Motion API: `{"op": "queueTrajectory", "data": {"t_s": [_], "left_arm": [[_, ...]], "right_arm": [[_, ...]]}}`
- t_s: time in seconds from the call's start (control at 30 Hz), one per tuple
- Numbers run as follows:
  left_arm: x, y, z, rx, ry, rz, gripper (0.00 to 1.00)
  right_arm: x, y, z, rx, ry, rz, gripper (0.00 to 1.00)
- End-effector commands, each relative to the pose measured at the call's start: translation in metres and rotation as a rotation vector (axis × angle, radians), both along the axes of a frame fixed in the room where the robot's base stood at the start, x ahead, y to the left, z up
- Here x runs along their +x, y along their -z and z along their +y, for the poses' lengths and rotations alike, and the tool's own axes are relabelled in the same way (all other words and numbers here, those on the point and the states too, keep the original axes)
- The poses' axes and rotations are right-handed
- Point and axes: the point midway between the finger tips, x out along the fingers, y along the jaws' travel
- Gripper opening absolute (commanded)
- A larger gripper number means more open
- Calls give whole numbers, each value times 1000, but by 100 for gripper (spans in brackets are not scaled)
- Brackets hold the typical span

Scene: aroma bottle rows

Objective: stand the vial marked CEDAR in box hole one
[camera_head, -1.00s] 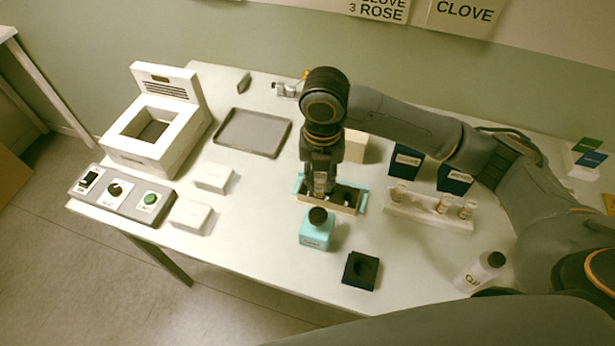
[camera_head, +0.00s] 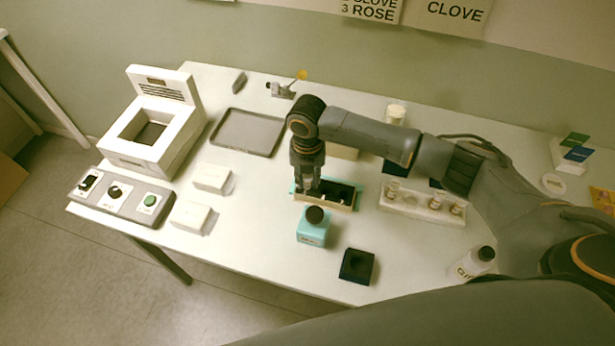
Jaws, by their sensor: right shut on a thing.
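My right gripper (camera_head: 308,191) points down over the left end of the small open box (camera_head: 330,206), which has a dark inside, a pale front and turquoise ends. The gripper is shut on a small vial, now mostly hidden by the fingers and box; its marking cannot be read. I cannot tell whether the vial touches the bottom of the left-end hole. A white rack (camera_head: 420,211) to the right holds small vials with labels too small to read, among them one vial (camera_head: 434,203) and another (camera_head: 456,208). My left gripper is not in view.
A turquoise bottle (camera_head: 313,232) with a black cap stands just in front of the box. A black square holder (camera_head: 357,266) and a white bottle (camera_head: 475,263) stand nearer. White blocks (camera_head: 190,216), a grey tray (camera_head: 248,132) and a control panel (camera_head: 121,197) are left.

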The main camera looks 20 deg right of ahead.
Motion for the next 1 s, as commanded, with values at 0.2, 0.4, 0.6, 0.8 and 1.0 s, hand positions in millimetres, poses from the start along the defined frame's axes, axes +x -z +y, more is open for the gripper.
{"op": "queueTrajectory", "data": {"t_s": [0.2,0.4,0.6,0.8,1.0], "left_arm": [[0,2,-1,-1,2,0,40],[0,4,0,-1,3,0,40],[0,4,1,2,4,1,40],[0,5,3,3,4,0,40],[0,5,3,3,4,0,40]], "right_arm": [[0,4,0,0,0,0,2],[-1,11,1,2,0,2,2],[-3,16,1,0,-1,7,26],[-4,17,0,-2,-1,10,45],[-4,17,0,-2,-1,10,45]]}}
